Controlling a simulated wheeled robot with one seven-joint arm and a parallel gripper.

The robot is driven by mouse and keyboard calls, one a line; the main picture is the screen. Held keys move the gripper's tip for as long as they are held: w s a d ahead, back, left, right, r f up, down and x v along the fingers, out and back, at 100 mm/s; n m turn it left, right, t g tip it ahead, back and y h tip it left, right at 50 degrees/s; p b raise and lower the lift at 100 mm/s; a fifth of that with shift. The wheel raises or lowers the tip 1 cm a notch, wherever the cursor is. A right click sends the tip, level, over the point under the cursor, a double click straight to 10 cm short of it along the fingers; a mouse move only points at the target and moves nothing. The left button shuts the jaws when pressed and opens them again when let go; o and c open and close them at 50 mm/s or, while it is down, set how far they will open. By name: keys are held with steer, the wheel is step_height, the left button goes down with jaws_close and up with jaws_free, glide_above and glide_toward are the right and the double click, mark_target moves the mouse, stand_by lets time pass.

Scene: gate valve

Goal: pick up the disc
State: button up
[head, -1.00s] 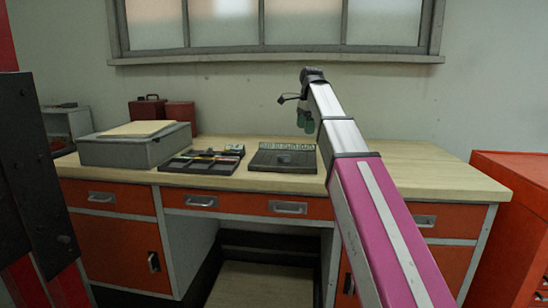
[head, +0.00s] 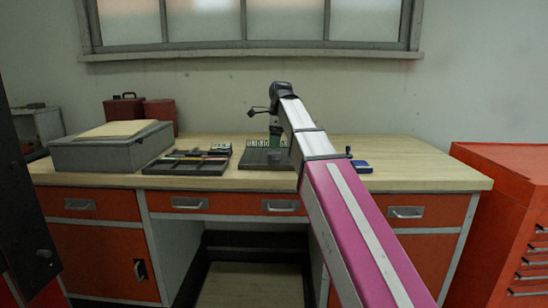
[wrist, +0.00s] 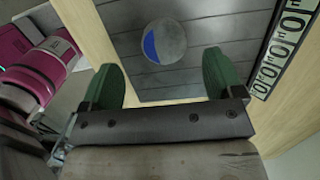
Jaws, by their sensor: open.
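The disc (wrist: 165,42) is round and grey with a blue segment on its left side. It lies on a dark grey slatted board (wrist: 190,80) in the wrist view. My gripper (wrist: 161,75) has two green fingers set wide apart with nothing between them. The disc shows just beyond the fingertips, between their lines, and I see no contact. In the head view my gripper (head: 276,134) hangs over the back of the dark board (head: 258,163) on the desk. I cannot make out the disc there; my arm covers part of the board.
A strip with printed figures (wrist: 285,40) runs along the board's edge. A tray of small items (head: 186,166) and a grey box (head: 100,152) stand left on the desk. A blue object (head: 360,167) sits right of my arm. A red cabinet (head: 495,185) stands at the right.

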mark_target(274, 153)
steer(key=shift+w+a+f, duration=0.1)
steer(key=shift+f, duration=1.1)
steer(key=shift+w+f, duration=0.1)
steer(key=shift+f, duration=1.05)
steer(key=c, duration=1.2)
steer(key=shift+c, duration=0.2)
steer(key=shift+r, duration=0.1)
